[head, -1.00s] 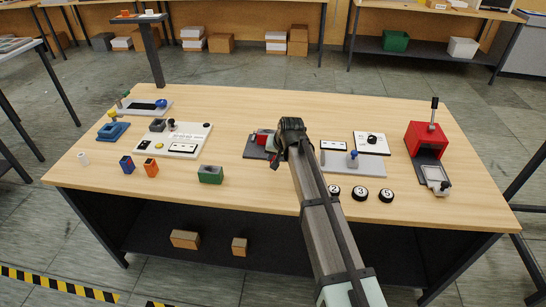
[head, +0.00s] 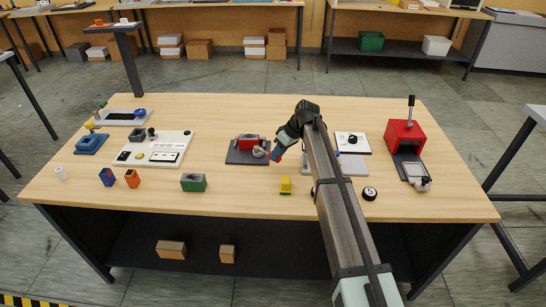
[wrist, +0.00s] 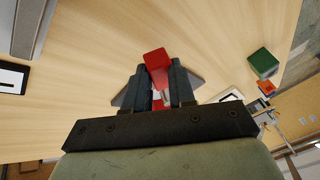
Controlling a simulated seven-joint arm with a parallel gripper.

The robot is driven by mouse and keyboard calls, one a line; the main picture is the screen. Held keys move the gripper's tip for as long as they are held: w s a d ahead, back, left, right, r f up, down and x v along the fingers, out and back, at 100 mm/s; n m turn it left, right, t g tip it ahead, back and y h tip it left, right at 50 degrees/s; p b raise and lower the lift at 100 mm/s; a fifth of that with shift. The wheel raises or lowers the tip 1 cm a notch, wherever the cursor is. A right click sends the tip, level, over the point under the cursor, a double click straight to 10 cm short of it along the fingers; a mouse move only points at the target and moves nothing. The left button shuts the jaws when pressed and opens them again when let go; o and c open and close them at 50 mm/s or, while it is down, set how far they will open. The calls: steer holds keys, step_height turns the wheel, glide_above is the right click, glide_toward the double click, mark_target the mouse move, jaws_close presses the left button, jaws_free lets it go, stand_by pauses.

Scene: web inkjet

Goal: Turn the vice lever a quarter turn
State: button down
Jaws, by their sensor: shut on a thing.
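The vice (head: 247,143) has a red body on a dark grey base plate and stands in the middle of the table. A pale round part shows on its right side. My gripper (head: 275,153) is at that right side, pointing down and left. In the wrist view my gripper (wrist: 158,88) is shut on the red-ended vice lever (wrist: 155,58), whose red end sticks out between the fingers. The fingers hide part of the lever and most of the vice. Grey base corners show on either side of the fingers.
A yellow block (head: 286,184) stands in front of the vice, and a green open box (head: 193,182) stands left of it. A white panel with a black knob (head: 351,142) is behind my arm. A red press (head: 405,137) stands at the right.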

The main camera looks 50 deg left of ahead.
steer(key=w+n, duration=0.1)
steer(key=w+a+n, duration=0.1)
steer(key=w+n+g+h, duration=0.1)
steer(key=shift+a+n, duration=0.3)
steer(key=shift+w+a+n+h, duration=0.4)
steer(key=shift+w+n, duration=0.1)
steer(key=shift+n, duration=0.3)
steer(key=shift+w+a+n+h, duration=0.35)
steer(key=shift+w+n+h, duration=0.1)
steer(key=shift+n, duration=0.35)
steer(key=c, duration=0.9)
jaws_free()
steer(key=shift+c, duration=0.2)
steer(key=v, duration=1.4)
steer(key=shift+w+f, duration=0.15)
steer(key=shift+w, duration=0.05)
